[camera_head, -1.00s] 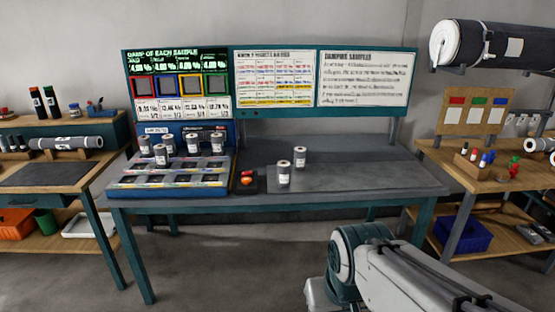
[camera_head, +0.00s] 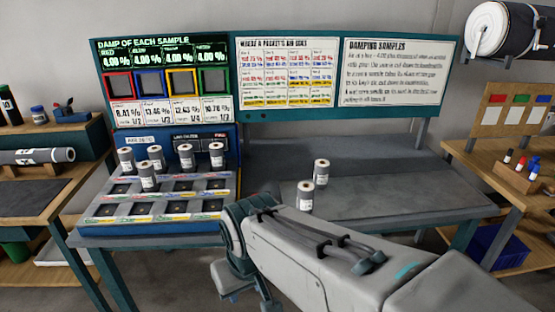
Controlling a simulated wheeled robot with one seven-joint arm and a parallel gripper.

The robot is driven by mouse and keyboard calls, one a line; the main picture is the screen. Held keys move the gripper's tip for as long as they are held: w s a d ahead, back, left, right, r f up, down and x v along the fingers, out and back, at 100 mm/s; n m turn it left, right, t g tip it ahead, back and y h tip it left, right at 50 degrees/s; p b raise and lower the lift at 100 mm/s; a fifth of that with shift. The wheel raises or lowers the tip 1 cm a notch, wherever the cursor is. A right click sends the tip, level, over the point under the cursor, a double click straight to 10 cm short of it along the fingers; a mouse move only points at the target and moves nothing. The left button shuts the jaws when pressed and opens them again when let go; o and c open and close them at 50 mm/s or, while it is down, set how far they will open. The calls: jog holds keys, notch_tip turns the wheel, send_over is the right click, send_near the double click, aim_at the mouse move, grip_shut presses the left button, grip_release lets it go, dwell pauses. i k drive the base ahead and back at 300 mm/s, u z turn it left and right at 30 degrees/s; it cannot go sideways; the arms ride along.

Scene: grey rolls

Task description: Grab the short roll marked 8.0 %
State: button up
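Several short grey rolls with white labels stand upright. Two stand on the grey bench top: a rear roll (camera_head: 321,172) and a front roll (camera_head: 306,196), whose lower end is close to my arm's outline. A cluster stands on the rear of the slotted rack at the left, including a left roll (camera_head: 126,159), a front roll (camera_head: 148,176) and a right roll (camera_head: 216,156). The label figures are too small to read, so I cannot tell which is marked 8.0 %. My arm reaches in from the lower right; its gripper is not visible.
The slotted rack (camera_head: 100,209) has several dark pockets. A teal-framed board (camera_head: 240,115) with a damp display and notices stands behind the bench (camera_head: 400,192). The bench's right half is clear. Side tables flank it; a large roll (camera_head: 500,30) hangs upper right.

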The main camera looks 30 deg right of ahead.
aim_at(321, 172)
jog(key=z, duration=0.55)
jog(key=i, duration=0.9)
jog(key=z, duration=1.2)
jog(key=i, duration=0.3)
jog(key=z, duration=0.2)
